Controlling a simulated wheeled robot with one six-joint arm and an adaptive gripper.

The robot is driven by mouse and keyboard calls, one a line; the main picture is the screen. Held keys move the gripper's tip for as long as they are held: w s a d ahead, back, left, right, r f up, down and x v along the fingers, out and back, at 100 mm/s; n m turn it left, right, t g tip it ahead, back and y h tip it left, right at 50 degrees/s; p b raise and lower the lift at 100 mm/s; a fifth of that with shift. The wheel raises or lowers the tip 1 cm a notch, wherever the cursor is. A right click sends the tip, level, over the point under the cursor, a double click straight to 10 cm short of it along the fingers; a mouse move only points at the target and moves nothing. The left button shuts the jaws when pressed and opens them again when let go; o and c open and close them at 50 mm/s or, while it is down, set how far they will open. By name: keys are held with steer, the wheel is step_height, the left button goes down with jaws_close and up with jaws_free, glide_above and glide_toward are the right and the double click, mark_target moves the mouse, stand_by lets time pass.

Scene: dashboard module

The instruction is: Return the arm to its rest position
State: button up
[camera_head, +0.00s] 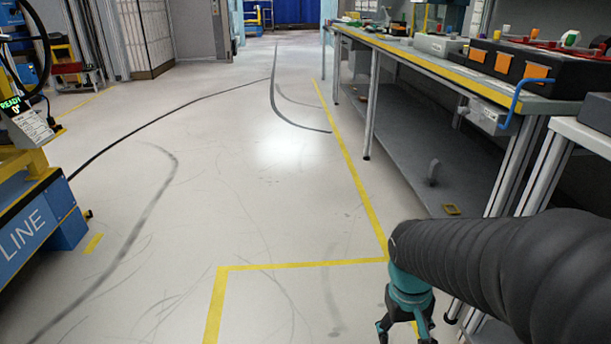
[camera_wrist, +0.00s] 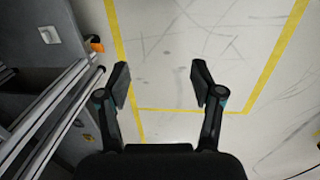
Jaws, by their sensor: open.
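My arm, a dark ribbed sleeve, reaches in from the right edge of the head view and bends down at its end. My gripper (camera_head: 405,328) hangs at the bottom of that view, pointing at the floor, its fingertips partly cut off by the frame edge. In the wrist view my gripper (camera_wrist: 160,82) shows two black fingers spread apart with nothing between them. Below them lies only pale floor with yellow tape lines.
A long workbench (camera_head: 420,62) with bins and tools runs along the right, close to my arm. Its metal legs (camera_wrist: 58,112) show at left in the wrist view. A blue and yellow cart (camera_head: 35,225) stands at left. The floor (camera_head: 230,180) between is clear.

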steer(key=s+a+r+t+p, duration=0.1)
steer(key=s+r+t, duration=0.1)
steer(key=r, duration=0.5)
steer(key=s+a+r+t+y+p, duration=0.1)
steer(key=s+r+t, duration=0.1)
steer(key=r, duration=0.5)
steer(key=shift+s+a+r+m+t, duration=0.25)
steer(key=shift+s+r+m+t, duration=0.15)
steer(key=shift+t, duration=0.5)
